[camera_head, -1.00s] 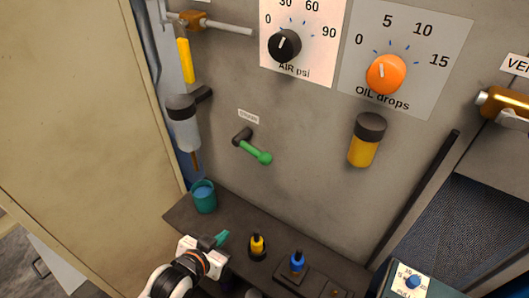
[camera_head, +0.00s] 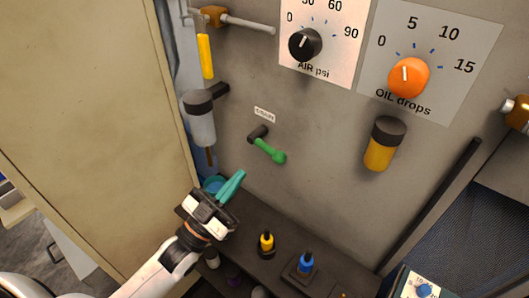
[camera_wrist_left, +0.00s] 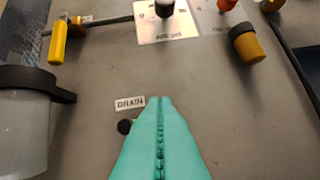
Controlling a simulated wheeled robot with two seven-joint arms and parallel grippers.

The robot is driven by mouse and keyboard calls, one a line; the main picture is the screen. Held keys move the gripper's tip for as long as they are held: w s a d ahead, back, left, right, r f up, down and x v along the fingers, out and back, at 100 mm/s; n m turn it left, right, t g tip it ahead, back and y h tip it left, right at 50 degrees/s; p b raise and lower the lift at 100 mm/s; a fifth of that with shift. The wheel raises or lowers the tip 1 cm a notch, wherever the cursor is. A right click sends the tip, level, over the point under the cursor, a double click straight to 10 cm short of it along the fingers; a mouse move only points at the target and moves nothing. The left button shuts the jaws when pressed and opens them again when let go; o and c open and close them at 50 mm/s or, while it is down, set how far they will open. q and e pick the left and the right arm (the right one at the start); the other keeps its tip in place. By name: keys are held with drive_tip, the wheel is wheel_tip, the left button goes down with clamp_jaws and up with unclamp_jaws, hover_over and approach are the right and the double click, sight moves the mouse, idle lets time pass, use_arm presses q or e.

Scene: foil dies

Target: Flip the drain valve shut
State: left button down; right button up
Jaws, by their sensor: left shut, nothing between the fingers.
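The drain valve has a green lever (camera_head: 267,149) on a dark pivot, under a small white DRAIN label (camera_head: 264,114) on the grey panel. The lever slants down to the right and ends in a rounded knob. My left gripper (camera_head: 238,175) has teal fingers, is shut and empty, and is below and left of the lever, apart from it in the picture. In the left wrist view the shut fingers (camera_wrist_left: 160,105) point at the panel just right of the DRAIN label (camera_wrist_left: 130,103). They hide the green lever there; only part of the dark pivot (camera_wrist_left: 125,127) shows. My right gripper is not in view.
A clear bowl with a dark cap (camera_head: 200,118) hangs left of the valve. A yellow bottle (camera_head: 380,145) hangs to the right. Yellow (camera_head: 266,243) and blue (camera_head: 305,263) plugs stand on the shelf.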

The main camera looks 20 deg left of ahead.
sight(263, 143)
use_arm(q)
drive_tip(key=p+x, duration=0.5)
drive_tip(key=x, duration=0.5)
drive_tip(key=shift+w+a+f, duration=0.1)
drive_tip(key=shift+w+f, duration=0.15)
drive_tip(key=shift+f, duration=0.75)
drive_tip(key=shift+w+a+f, duration=0.1)
drive_tip(key=shift+w+f, duration=0.15)
drive_tip(key=shift+f, duration=0.7)
drive_tip(key=shift+f+m+g+h+b, duration=0.4)
drive_tip(key=shift+m+g+h, duration=0.15)
drive_tip(key=shift+m, duration=0.75)
drive_tip(key=a+f+m+g+h+b, duration=0.1)
drive_tip(key=m+g, duration=0.3)
drive_tip(key=m, duration=0.5)
drive_tip(key=w+a+f+m+g+h+b, duration=0.1)
drive_tip(key=a+f+m+g, duration=0.2)
drive_tip(key=m, duration=0.6)
drive_tip(key=shift+w+f+g, duration=0.25)
drive_tip(key=shift+f+g, duration=0.05)
drive_tip(key=shift+g, duration=0.75)
drive_tip(key=shift+a, duration=0.1)
